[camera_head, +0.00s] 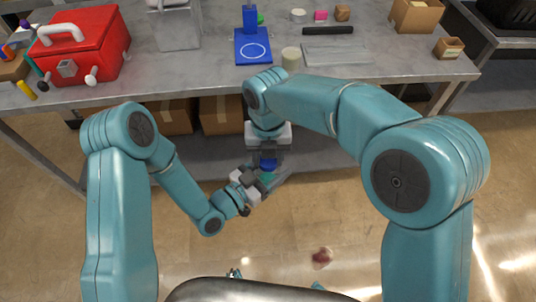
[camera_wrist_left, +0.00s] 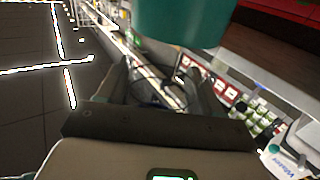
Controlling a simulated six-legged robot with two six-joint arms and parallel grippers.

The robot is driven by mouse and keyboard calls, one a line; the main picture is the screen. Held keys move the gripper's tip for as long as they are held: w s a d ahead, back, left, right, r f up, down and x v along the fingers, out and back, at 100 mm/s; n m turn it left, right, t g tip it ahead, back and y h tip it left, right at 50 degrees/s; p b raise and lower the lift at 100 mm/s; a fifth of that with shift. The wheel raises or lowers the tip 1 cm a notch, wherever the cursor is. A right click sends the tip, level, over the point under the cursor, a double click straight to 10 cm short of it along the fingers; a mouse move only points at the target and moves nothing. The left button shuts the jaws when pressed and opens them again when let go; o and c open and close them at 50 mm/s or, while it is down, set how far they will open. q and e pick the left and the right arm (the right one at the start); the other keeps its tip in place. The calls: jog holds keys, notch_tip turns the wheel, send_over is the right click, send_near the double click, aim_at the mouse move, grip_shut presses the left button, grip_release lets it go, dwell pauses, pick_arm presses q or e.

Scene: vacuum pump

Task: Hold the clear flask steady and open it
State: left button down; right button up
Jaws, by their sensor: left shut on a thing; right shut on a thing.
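In the head view my two grippers meet in front of the workbench, above the floor. My right gripper (camera_head: 268,155) points down and is shut on a small blue part (camera_head: 268,164), which looks like the flask's cap. My left gripper (camera_head: 258,180) comes in from the lower left, just below, and is shut on the clear flask, which is mostly hidden there by the grippers. In the left wrist view a see-through shape, seemingly the flask (camera_wrist_left: 150,92), lies between the dark fingers. I cannot tell whether cap and flask are joined.
The grey workbench (camera_head: 200,75) spans the back. On it are a red toolbox (camera_head: 85,45), a grey metal box (camera_head: 175,25), a blue stand (camera_head: 252,45), a pale cylinder (camera_head: 291,58), a black bar (camera_head: 328,30) and a cardboard box (camera_head: 418,15). Cardboard boxes sit underneath.

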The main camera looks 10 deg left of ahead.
jog(key=n, duration=0.1)
jog(key=w+n, duration=0.1)
jog(key=n, duration=0.1)
jog(key=shift+r, duration=0.15)
jog(key=o, duration=1.1)
jog(key=shift+c, duration=0.2)
jog(key=shift+o, duration=0.6)
jog(key=shift+s, duration=0.2)
